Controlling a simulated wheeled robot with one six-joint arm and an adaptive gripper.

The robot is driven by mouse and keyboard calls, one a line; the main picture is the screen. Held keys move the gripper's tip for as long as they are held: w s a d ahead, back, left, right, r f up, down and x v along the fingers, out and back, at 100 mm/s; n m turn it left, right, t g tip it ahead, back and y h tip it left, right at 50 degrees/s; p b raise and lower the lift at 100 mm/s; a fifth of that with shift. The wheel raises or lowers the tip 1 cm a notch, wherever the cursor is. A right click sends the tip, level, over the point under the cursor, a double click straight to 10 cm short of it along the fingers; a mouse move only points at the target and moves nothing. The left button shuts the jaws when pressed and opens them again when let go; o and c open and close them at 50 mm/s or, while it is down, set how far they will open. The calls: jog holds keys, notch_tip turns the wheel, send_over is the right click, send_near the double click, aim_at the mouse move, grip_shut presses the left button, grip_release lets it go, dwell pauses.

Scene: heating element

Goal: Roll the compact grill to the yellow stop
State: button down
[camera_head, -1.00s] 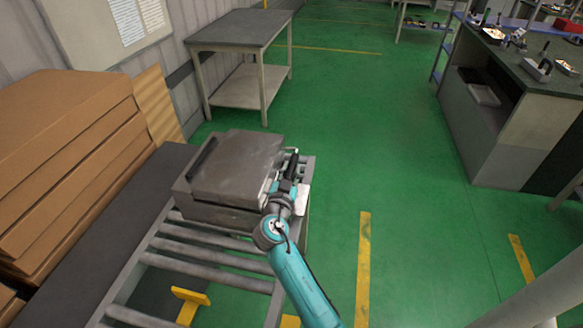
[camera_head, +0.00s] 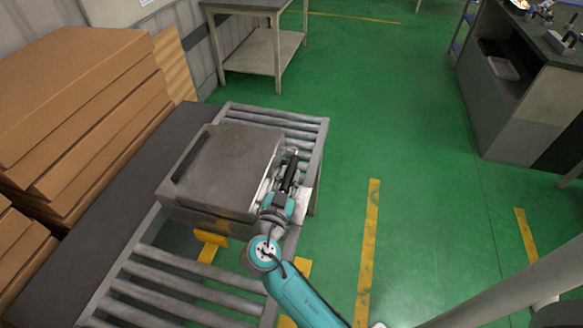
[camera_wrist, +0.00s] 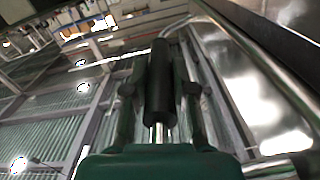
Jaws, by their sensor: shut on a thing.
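The compact grill (camera_head: 225,165), a grey metal box with a flat lid, sits on the roller conveyor. The yellow stop (camera_head: 210,243) stands at the grill's near edge, partly covered by it. I cannot tell whether they touch. My gripper (camera_head: 286,182) is on the grill's right side, shut on its dark handle. In the wrist view the black cylindrical handle (camera_wrist: 160,85) lies between my two fingers, and the grill's shiny metal side (camera_wrist: 265,95) fills the right.
Bare rollers (camera_head: 190,285) lie in front of the grill and more lie behind it. Stacked cardboard boxes (camera_head: 80,100) stand at the left. A table (camera_head: 262,50) stands behind, a workbench (camera_head: 520,100) at the right. Green floor right of the conveyor is clear.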

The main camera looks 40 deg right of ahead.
jog(key=shift+s+a, duration=0.1)
dwell(0.3)
jog(key=c, duration=0.9)
grip_release()
jog(key=shift+c, duration=0.2)
jog(key=v, duration=1.2)
